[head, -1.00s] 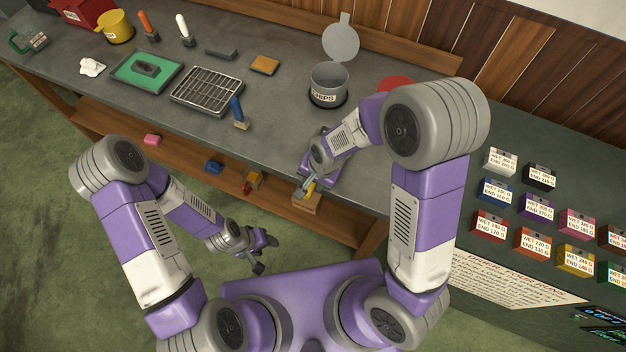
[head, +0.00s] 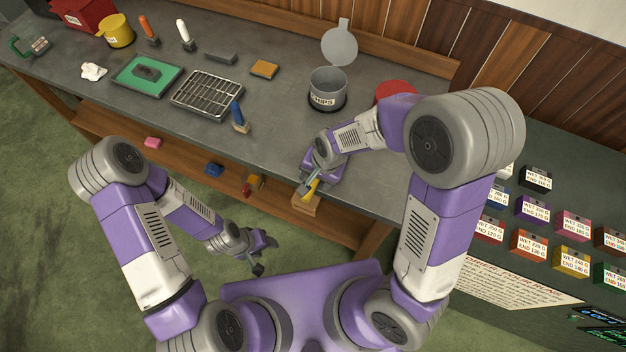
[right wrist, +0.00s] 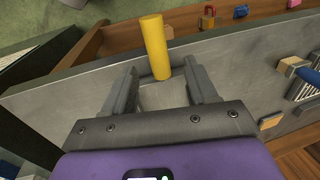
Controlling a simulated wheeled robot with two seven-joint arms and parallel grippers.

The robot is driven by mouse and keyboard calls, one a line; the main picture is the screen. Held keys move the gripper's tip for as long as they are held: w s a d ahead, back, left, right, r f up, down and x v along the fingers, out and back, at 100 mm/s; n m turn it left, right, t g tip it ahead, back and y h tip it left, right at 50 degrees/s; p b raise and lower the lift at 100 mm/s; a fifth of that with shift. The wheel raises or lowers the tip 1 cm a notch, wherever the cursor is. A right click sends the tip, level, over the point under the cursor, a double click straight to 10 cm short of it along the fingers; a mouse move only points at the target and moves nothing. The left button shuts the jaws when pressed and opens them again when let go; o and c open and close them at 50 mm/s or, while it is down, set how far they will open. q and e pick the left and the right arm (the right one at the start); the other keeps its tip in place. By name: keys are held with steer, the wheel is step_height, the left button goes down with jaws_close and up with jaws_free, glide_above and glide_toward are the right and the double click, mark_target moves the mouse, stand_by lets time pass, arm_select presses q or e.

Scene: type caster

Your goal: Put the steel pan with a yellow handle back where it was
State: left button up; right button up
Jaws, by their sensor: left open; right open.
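The yellow handle (right wrist: 155,47) of the steel pan stands between the two fingers of my right gripper (right wrist: 161,70) in the right wrist view. A pale grey patch lies below the handle between the fingers; I cannot tell whether it is the pan or the worktop. My left gripper (head: 265,256) is open and empty, low in front of the bench.
A grey pot labelled CHIPS (head: 327,86) stands behind my right forearm. A blue-handled brush (head: 238,118), wire rack tray (head: 207,93) and green tray (head: 147,75) are to the left. A shelf below holds several small items, including a wooden block (head: 305,205).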

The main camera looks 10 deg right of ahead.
arm_select(q)
steer(key=shift+r+p, duration=0.7)
steer(key=shift+r, duration=0.25)
arm_select(e)
steer(key=v, duration=0.7)
